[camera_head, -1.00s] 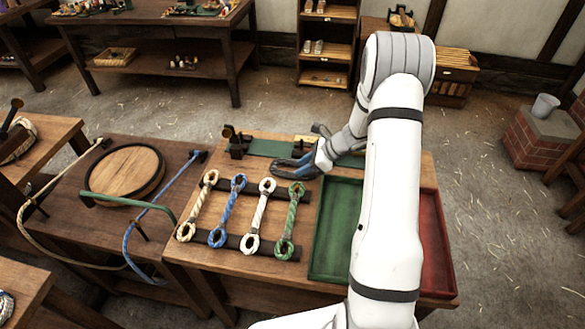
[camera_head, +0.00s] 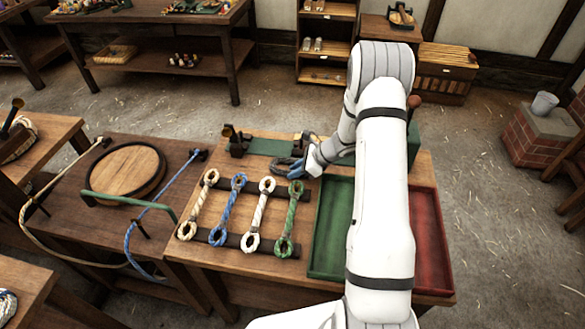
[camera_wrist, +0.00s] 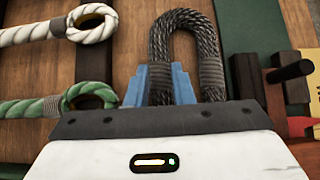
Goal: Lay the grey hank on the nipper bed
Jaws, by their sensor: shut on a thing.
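The grey hank (camera_wrist: 190,28), a dark grey rope loop with bound ends, is held between the blue fingers of my gripper (camera_wrist: 160,80). In the head view the hank (camera_head: 288,167) extends left from my gripper (camera_head: 311,160), at the near side of the nipper bed. The nipper bed (camera_head: 268,147) is a green strip between dark posts along the bench's back. In the wrist view a green strip (camera_wrist: 256,40) lies just right of the loop. I cannot tell whether the hank touches the bench. My arm hides part of the bed.
White (camera_head: 258,215), blue (camera_head: 228,208), cream (camera_head: 198,205) and green hanks (camera_head: 289,220) lie on dark rails left of my arm. A green tray (camera_head: 330,228) and a red tray (camera_head: 427,235) fill the bench's right side. Dark posts (camera_head: 238,143) stand at the bed.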

